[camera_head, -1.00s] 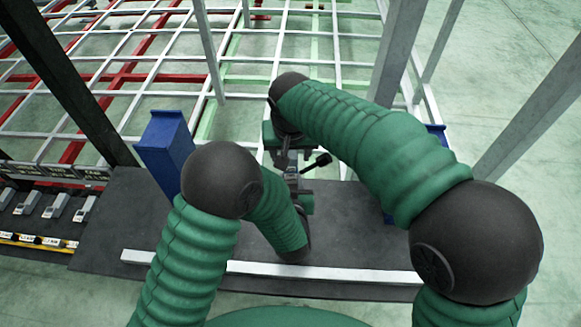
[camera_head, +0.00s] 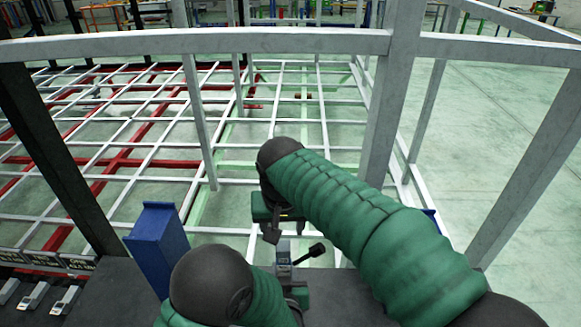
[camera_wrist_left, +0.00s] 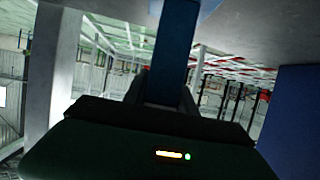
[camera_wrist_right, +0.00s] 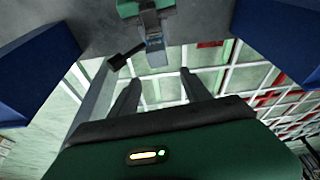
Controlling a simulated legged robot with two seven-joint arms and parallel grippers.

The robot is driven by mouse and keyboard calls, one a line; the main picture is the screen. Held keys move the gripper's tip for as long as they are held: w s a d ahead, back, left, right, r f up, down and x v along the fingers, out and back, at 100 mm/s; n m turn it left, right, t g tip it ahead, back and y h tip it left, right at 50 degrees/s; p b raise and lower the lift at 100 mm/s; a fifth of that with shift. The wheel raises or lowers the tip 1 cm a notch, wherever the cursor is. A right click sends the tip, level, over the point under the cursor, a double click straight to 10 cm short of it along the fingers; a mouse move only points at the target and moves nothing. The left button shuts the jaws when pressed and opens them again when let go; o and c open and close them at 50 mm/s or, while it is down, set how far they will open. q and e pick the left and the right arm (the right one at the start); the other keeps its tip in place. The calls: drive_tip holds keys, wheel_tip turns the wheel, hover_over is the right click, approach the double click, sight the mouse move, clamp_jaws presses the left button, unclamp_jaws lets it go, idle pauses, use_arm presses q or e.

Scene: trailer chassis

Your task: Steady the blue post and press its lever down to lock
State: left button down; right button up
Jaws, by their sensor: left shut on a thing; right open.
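The blue post (camera_wrist_left: 176,55) stands between the fingers of my left gripper (camera_wrist_left: 170,90) in the left wrist view, and the gripper is shut on it. In the head view a grey lever mechanism (camera_head: 284,262) shows in front of my left gripper (camera_head: 293,292), which is partly hidden by my left arm. Its lever (camera_head: 317,250) with a black end sticks out to the right and slants upward. My right gripper (camera_head: 272,234) is open and empty, just beyond the mechanism. In the right wrist view the lever (camera_wrist_right: 120,58) lies beyond the open fingers of my right gripper (camera_wrist_right: 158,90), apart from them.
A thick blue block (camera_head: 158,245) stands left of the mechanism; another (camera_head: 435,222) is mostly hidden behind my right arm. A dark plate (camera_head: 345,295) lies below. A grey rail (camera_head: 200,42) and upright (camera_head: 392,100) frame the far side, with the chassis grid (camera_head: 110,130) beyond.

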drive_tip(key=c, duration=0.5)
use_arm(q)
drive_tip(key=shift+s+r, duration=0.1)
drive_tip(key=shift+s, duration=0.05)
use_arm(e)
drive_tip(key=s+d+r+n, duration=0.1)
drive_tip(key=s+r, duration=0.1)
drive_tip(key=s, duration=0.1)
drive_tip(key=s+r+n+t+h, duration=0.1)
drive_tip(key=s+r, duration=0.1)
drive_tip(key=s+d+r+t, duration=0.1)
drive_tip(key=s+r, duration=0.1)
drive_tip(key=s, duration=0.1)
drive_tip(key=shift+s+d+r+n+h, duration=0.1)
drive_tip(key=shift+s+d+n+h, duration=0.2)
drive_tip(key=shift+d+n, duration=0.1)
clamp_jaws()
use_arm(q)
drive_tip(key=shift+w, duration=0.25)
drive_tip(key=shift+s, duration=0.1)
use_arm(e)
approach(312, 250)
wheel_tip(312, 250, down, 3)
drive_tip(key=a, duration=0.2)
drive_tip(key=shift+w+d+f, duration=1.3)
drive_tip(key=shift+w, duration=0.1)
drive_tip(key=shift+t, duration=0.3)
